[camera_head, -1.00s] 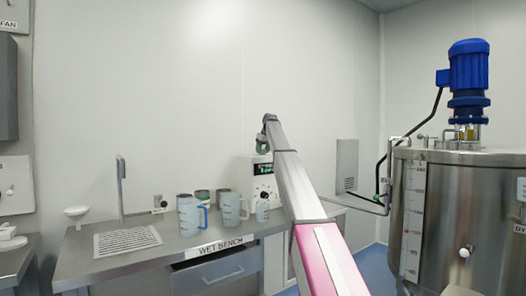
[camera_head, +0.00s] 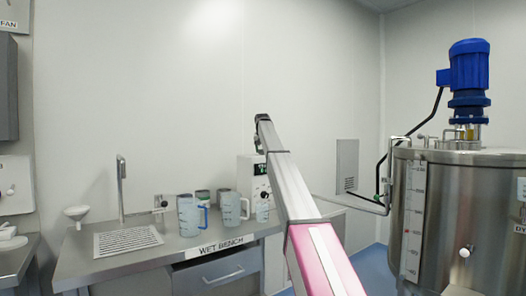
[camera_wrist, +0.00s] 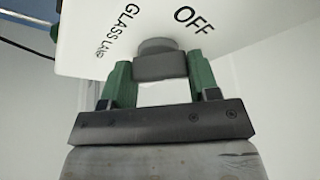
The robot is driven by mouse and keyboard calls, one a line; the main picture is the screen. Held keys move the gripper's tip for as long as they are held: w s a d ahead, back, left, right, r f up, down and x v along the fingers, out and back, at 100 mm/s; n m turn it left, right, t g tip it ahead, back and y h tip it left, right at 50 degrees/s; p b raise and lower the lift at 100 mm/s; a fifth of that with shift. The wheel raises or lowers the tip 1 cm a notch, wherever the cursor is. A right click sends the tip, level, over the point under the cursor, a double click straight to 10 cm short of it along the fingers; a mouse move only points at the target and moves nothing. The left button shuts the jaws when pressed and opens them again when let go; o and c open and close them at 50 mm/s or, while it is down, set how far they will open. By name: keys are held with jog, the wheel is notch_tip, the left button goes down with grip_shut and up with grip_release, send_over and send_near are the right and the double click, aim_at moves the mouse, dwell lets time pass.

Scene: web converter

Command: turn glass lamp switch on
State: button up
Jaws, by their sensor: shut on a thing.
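In the wrist view, the glass lamp switch is a dark grey knob (camera_wrist: 158,47) on a white panel (camera_wrist: 105,50). The panel reads "GLASS LAMP" at the left and "OFF" at the upper right. My gripper (camera_wrist: 160,70) has its green fingers on either side of the knob and is shut on it. The panel looks tilted in this view. I cannot make out the switch there.
A wet bench (camera_head: 85,262) with a sink drain, a tap (camera_head: 121,188) and several jugs stands at the left. A white device with a display (camera_head: 247,178) is beside my arm. A steel tank (camera_head: 480,215) with a blue motor (camera_head: 468,72) stands at the right.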

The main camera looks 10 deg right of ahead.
jog(key=m+h, duration=0.1)
jog(key=m, duration=0.1)
jog(key=m+g+h, duration=0.1)
jog(key=m, duration=0.2)
jog(key=shift+a+m, duration=0.1)
jog(key=shift+m, duration=0.2)
jog(key=shift+m+g+h, duration=0.5)
jog(key=shift+m+g, duration=0.2)
jog(key=shift+m, duration=1.6)
jog(key=o, duration=0.9)
jog(key=shift+r, duration=0.1)
jog(key=v, duration=1)
jog(key=shift+a+r, duration=0.25)
jog(key=shift+r, duration=0.05)
